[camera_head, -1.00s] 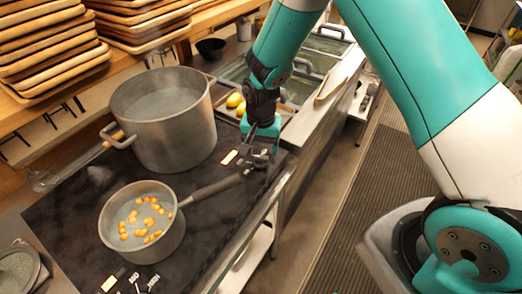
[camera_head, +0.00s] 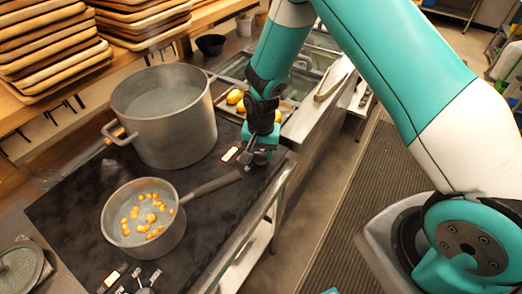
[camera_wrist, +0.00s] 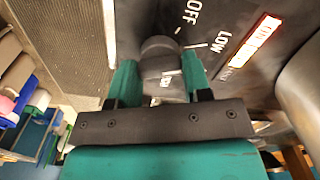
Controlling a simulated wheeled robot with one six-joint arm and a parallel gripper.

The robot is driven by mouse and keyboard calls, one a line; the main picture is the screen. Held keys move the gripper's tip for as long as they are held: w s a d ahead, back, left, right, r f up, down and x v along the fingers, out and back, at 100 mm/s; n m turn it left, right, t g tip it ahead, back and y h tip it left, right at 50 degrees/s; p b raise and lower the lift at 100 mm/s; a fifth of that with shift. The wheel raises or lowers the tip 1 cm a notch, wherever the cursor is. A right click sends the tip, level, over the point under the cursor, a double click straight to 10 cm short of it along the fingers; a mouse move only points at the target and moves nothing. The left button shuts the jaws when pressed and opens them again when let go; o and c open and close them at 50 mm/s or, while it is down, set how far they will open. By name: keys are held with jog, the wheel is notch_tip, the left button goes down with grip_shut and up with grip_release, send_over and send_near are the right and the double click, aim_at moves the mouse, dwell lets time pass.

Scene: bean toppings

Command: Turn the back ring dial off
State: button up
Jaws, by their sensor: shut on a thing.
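The back dial (camera_wrist: 159,48) is a dark grey knob between my gripper's two teal fingers in the wrist view. My gripper (camera_wrist: 160,74) is shut on it. Next to the dial are white OFF and LOW labels (camera_wrist: 208,25) and a lit red-and-white indicator (camera_wrist: 256,40). In the head view my gripper (camera_head: 258,156) is down at the back right of the black cooktop (camera_head: 85,205), and it mostly hides the dial. The lit indicator (camera_head: 229,154) shows just left of it. The dial's exact pointer setting is hard to read.
A large pot (camera_head: 168,128) stands left of my gripper. A saucepan (camera_head: 120,228) with beans sits nearer, its handle (camera_head: 212,187) reaching close to my gripper. A second lit indicator (camera_head: 113,278) and dial (camera_head: 146,291) are at the front edge. Stacked trays (camera_head: 50,50) are at upper left.

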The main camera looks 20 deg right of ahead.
aim_at(261, 153)
jog(key=n+b, duration=0.1)
jog(key=n, duration=0.2)
jog(key=shift+n+b, duration=0.4)
jog(key=n+b, duration=0.1)
jog(key=n, duration=0.3)
jog(key=shift+n, duration=0.4)
dwell(0.3)
jog(key=o, duration=0.9)
notch_tip(261, 153, up, 18)
jog(key=b, duration=0.3)
jog(key=shift+f, duration=0.25)
jog(key=shift+s+n, duration=0.1)
jog(key=shift+n, duration=0.2)
